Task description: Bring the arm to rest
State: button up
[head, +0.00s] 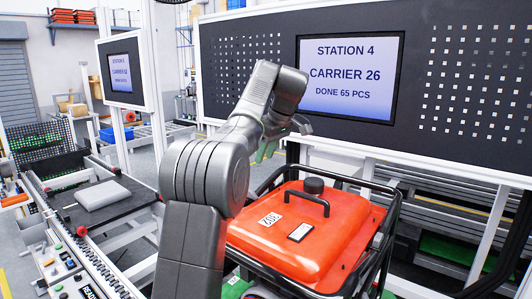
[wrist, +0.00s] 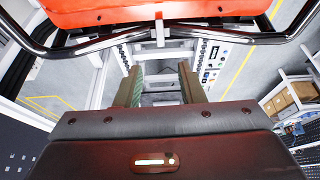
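My arm is raised and bent in the head view. My gripper is mostly hidden behind my arm links there, with only a greenish finger part showing beyond them. In the wrist view my gripper (wrist: 160,78) has its two fingers apart with nothing between them. An orange-red tank (head: 308,232) with a black cap and handle sits inside a black tubular frame (head: 385,240), to the right of my arm. The tank's red body (wrist: 130,10) and the frame's dark tube (wrist: 90,48) cross the top of the wrist view, apart from the fingers.
A station screen (head: 350,77) on a dark perforated panel (head: 470,70) stands behind the tank. A conveyor carrying a grey flat piece (head: 97,194) runs at left, beside a button panel (head: 68,265). A second screen (head: 121,73) stands farther back. Cardboard boxes (wrist: 285,100) show at right.

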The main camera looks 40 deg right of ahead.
aim_at(251, 191)
dwell(0.4)
jog(key=x, duration=1.4)
